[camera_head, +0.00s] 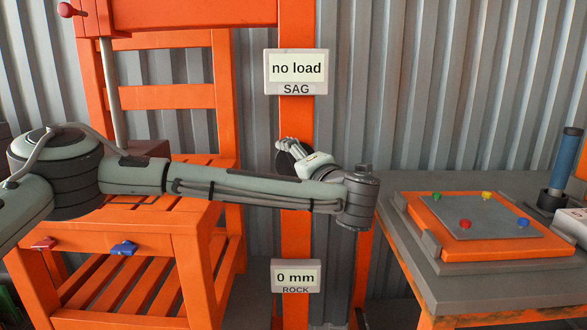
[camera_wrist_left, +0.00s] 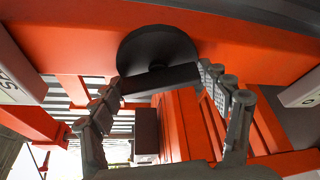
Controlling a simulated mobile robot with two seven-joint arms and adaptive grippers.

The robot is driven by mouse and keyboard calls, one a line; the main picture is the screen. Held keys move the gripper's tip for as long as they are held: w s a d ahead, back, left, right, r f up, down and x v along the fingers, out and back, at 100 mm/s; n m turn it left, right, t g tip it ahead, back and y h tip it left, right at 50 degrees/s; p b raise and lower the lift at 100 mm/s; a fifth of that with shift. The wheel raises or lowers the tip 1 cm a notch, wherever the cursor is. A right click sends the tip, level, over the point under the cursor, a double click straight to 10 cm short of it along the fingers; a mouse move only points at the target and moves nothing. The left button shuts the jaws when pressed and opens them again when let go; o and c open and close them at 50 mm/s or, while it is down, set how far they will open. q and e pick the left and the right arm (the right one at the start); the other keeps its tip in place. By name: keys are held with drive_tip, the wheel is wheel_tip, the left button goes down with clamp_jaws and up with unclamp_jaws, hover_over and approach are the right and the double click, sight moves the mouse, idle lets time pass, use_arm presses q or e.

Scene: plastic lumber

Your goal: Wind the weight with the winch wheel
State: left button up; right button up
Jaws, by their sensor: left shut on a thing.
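The winch wheel is a dark disc (camera_head: 285,162) on the orange post, partly hidden behind my left gripper (camera_head: 290,148) in the head view. In the left wrist view the wheel (camera_wrist_left: 157,45) faces me, with a dark crossbar (camera_wrist_left: 160,80) in front of its hub. The fingers of my left gripper (camera_wrist_left: 161,82) are on both ends of this bar, shut on it. A dark brown block (camera_head: 145,148), possibly the weight, is above the orange slatted seat, partly hidden by my left arm. My right gripper is out of view.
A sign (camera_head: 296,70) above the wheel reads "no load", SAG; a lower one (camera_head: 298,276) reads "0 mm", ROCK. An orange slatted chair (camera_head: 185,255) stands left. A grey table (camera_head: 470,265) at right bears an orange board (camera_head: 470,246) with coloured pegs and a blue cylinder (camera_head: 566,160).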

use_arm(q)
drive_tip(key=m, duration=0.2)
drive_tip(key=m+t+y, duration=0.1)
drive_tip(key=m, duration=0.1)
drive_tip(key=shift+r, duration=0.4)
drive_tip(key=shift+d+m+t, duration=0.1)
drive_tip(key=shift+m+t, duration=1.1)
drive_tip(key=shift+m, duration=1.1)
drive_tip(key=o, duration=1)
drive_tip(key=shift+f, duration=0.1)
drive_tip(key=shift+v, duration=6)
